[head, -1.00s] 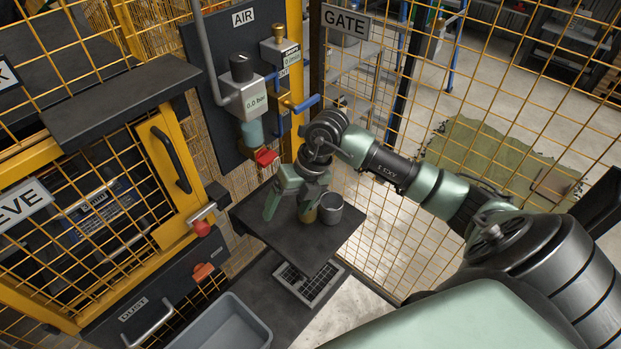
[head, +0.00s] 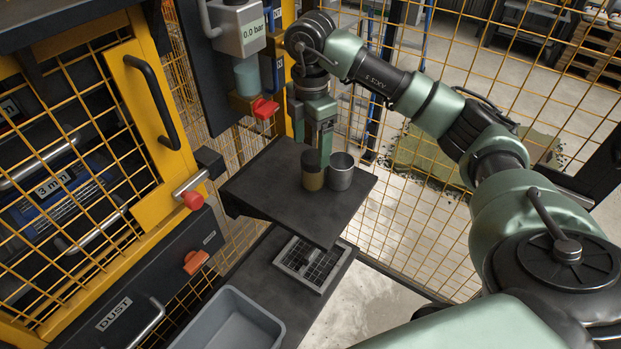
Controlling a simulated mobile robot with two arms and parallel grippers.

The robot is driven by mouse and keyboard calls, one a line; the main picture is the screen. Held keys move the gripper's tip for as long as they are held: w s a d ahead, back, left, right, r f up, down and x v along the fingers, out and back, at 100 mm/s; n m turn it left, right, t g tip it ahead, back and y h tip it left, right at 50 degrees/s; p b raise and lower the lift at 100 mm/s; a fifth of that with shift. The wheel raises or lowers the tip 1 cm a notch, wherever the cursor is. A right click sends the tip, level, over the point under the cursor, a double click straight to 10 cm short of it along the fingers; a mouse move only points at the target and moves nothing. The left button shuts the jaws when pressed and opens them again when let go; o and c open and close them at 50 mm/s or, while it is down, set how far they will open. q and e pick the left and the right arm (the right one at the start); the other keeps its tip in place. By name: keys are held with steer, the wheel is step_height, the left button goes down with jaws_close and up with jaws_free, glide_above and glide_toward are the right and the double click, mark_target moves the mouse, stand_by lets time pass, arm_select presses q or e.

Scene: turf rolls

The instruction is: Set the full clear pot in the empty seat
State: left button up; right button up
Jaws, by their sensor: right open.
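A small pot (head: 312,172) with a dark upper part and an olive-brown lower part stands upright on the black shelf (head: 270,190). It looks like the full clear pot, though its clearness is hard to tell. A grey metal pot (head: 341,173) stands close at its right. My right gripper (head: 321,146) is open and points down just behind the two pots; the pots partly hide its fingertips. It appears to hold nothing. A bluish clear bowl (head: 247,77) hangs under the 0.0 bar gauge unit (head: 239,28). I cannot make out the empty seat. My left gripper is not in view.
A red valve handle (head: 265,108) juts out left of my right gripper. The yellow-framed cabinet door (head: 150,110) is at left, with a red-tipped latch (head: 191,197). A grey bin (head: 232,325) and a gridded tray (head: 310,262) lie below the shelf. The shelf's front is clear.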

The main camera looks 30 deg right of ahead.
mark_target(313, 169)
steer(key=shift+s+f, duration=0.2)
steer(key=shift+s, duration=0.05)
steer(key=shift+s+d+f, duration=0.1)
steer(key=shift+s+f, duration=0.1)
steer(key=shift+s, duration=0.05)
steer(key=shift+f, duration=0.95)
step_height(313, 169, down, 4)
steer(key=shift+w+d+f+p, duration=0.15)
steer(key=shift+f+p, duration=0.1)
steer(key=shift+p, duration=0.3)
steer(key=shift+f, duration=0.3)
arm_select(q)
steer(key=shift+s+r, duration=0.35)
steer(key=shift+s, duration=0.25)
arm_select(e)
steer(key=shift+w, duration=0.1)
jaws_close()
steer(key=shift+r, duration=0.1)
